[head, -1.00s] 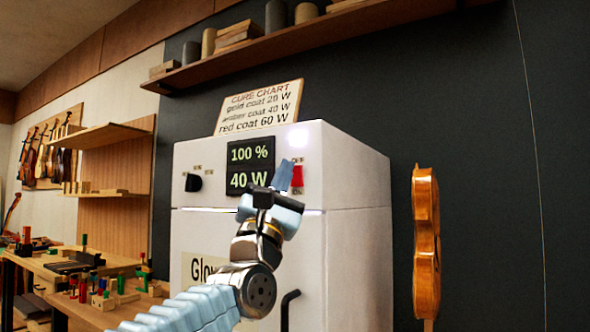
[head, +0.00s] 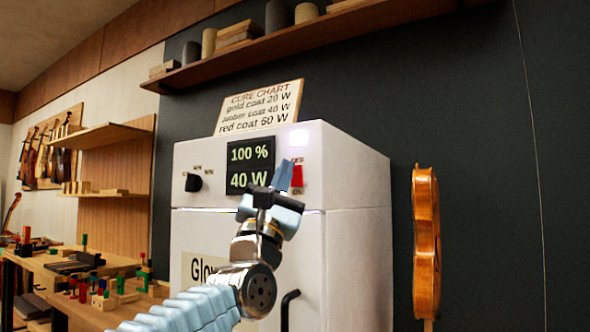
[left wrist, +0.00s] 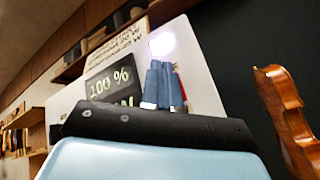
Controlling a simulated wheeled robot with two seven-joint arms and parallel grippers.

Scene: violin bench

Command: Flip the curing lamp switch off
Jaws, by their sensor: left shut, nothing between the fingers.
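The curing lamp switch (head: 297,176) is a red rocker on the white cabinet's front panel (head: 215,158), with small labels above and below it. My left gripper (head: 284,174) is shut and empty, its blue fingertips just left of the switch in the head view. I cannot tell whether they touch it. In the left wrist view the shut fingers (left wrist: 162,86) cover most of the switch, and only a thin red edge (left wrist: 177,70) shows. The display (head: 250,166) reads 100 % and 40 W. A lit white lamp (head: 299,138) glows above the switch. My right gripper is not in view.
A black knob (head: 193,183) is at the panel's left. A cure chart (head: 259,107) stands on top of the cabinet. A cluttered workbench (head: 90,310) is at the left. A dark door handle (head: 289,308) is below my arm.

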